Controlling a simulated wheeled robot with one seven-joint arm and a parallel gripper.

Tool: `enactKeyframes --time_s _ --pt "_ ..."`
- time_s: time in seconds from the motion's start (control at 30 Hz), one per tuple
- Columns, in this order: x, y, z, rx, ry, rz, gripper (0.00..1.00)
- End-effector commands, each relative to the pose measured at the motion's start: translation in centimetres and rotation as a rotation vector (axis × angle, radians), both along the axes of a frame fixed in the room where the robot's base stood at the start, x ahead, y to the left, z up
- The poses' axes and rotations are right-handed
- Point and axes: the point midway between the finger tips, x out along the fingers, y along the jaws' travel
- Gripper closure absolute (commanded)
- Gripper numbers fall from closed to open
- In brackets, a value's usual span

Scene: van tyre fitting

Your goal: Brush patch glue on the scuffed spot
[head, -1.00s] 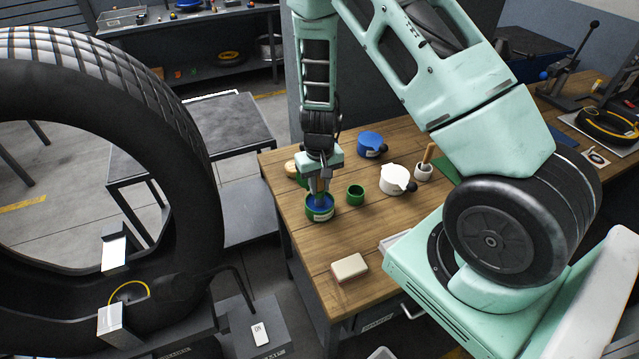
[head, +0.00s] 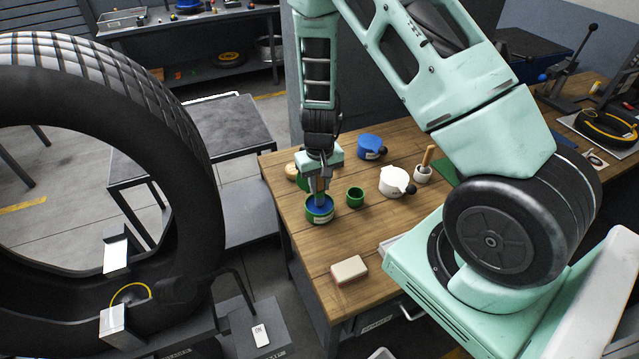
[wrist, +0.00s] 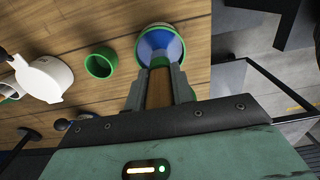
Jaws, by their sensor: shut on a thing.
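My gripper (head: 319,190) is shut on a brush with a brown wooden handle (wrist: 160,88), pointing down over the open green glue tin (head: 319,217) on the wooden bench. The tin's inside looks blue, and in the wrist view the tin (wrist: 140,48) lies just beyond my fingertips. The brush's lower end is inside the tin's outline; its bristles and how deep they sit cannot be made out. The large black tyre (head: 190,190) stands at the left. A yellow ring (head: 117,297) shows on its inner wall low down; the scuff itself is not clear.
A small green cup (head: 355,196), a white pot (head: 394,181), a blue pot (head: 370,146) and a white holder with a wooden handle (head: 423,174) stand near the tin. A pale block (head: 349,269) lies nearer. Metal blocks (head: 114,326) stand inside the tyre.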

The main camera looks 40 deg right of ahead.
Motion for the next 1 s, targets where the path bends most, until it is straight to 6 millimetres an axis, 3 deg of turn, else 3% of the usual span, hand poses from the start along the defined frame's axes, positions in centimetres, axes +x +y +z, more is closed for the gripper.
enactKeyframes --time_s 0.63,1.0 --pt "0.0 0.0 5.4 -0.001 -0.002 0.0 0.99" --pt "0.0 0.0 5.6 0.0 -0.001 0.0 0.99"
